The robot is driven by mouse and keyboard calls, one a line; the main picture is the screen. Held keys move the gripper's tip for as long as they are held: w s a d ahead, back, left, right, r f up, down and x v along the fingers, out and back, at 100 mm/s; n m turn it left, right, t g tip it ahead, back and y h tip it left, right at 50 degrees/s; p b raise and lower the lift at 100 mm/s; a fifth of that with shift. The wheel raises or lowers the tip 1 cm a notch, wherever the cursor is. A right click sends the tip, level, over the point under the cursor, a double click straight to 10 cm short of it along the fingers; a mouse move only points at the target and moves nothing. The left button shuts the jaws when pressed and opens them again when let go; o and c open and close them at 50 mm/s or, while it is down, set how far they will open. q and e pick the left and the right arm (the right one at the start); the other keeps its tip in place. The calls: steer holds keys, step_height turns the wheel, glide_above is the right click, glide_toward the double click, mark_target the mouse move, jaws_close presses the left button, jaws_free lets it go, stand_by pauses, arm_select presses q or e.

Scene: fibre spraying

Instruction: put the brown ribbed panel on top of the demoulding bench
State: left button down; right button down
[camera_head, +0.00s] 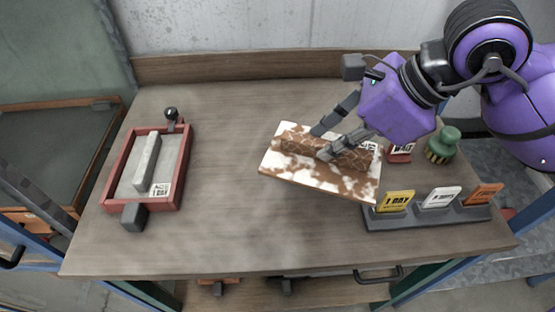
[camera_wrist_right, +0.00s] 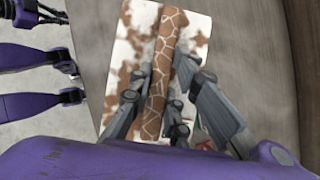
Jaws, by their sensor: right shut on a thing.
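The ribbed panel (camera_head: 330,187) is a white slab with brown patches and a raised brown rib along its top. It is over the right half of the wooden bench (camera_head: 225,225), turned at an angle; whether it touches the bench or hangs just above it I cannot tell. My right gripper (camera_head: 322,143) is shut on the rib, one finger on each side. In the right wrist view the panel (camera_wrist_right: 192,50) shows between the fingers of the gripper (camera_wrist_right: 158,90). My left gripper is not in view.
A red-framed mould (camera_head: 184,165) with a grey bar stands on the bench's left side. A grey card rack (camera_head: 410,218) with yellow, white and orange cards is at the right front. The bench's middle is clear.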

mark_target(302, 136)
steer(key=w+a+f, duration=0.1)
steer(key=a, duration=0.1)
steer(key=w+a+f, duration=0.1)
steer(key=a, duration=0.2)
steer(key=w+a+f+p, duration=0.1)
steer(key=a, duration=0.1)
steer(key=shift+w+a, duration=0.15)
steer(key=shift+w, duration=0.15)
steer(key=x, duration=0.5)
steer(key=shift+a+r, duration=0.1)
steer(key=shift+a, duration=0.05)
steer(key=shift+x, duration=0.8)
steer(key=f, duration=0.3)
steer(key=shift+w+a+f, duration=0.25)
steer(key=c, duration=1.6)
jaws_free()
steer(key=shift+f, duration=0.1)
steer(key=shift+c, duration=0.2)
steer(key=shift+d, duration=0.1)
steer(key=v, duration=1.2)
steer(key=shift+s, duration=0.1)
